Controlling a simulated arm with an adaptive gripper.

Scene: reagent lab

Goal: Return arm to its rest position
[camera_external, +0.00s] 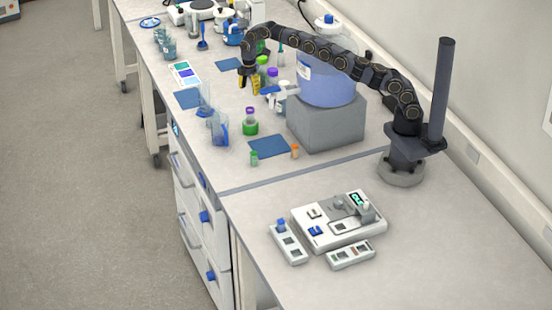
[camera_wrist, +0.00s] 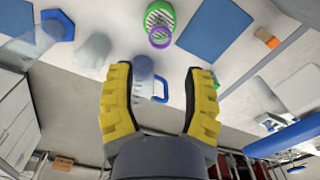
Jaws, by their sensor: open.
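My arm reaches from its base on the bench at the right, over the large blue-filled container (camera_external: 325,85), out to the left. My gripper (camera_external: 255,86) hangs at its end above the bench, with yellow finger pads. In the wrist view my gripper (camera_wrist: 160,95) shows its two yellow fingers spread apart with nothing held between them. A clear vessel with a blue handle (camera_wrist: 147,78) shows beyond the gap between the fingers. I cannot tell how far below the fingers it is.
A grey block (camera_external: 325,122) carries the large container. Clear blue-based vessels (camera_external: 219,128) stand near the front edge.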

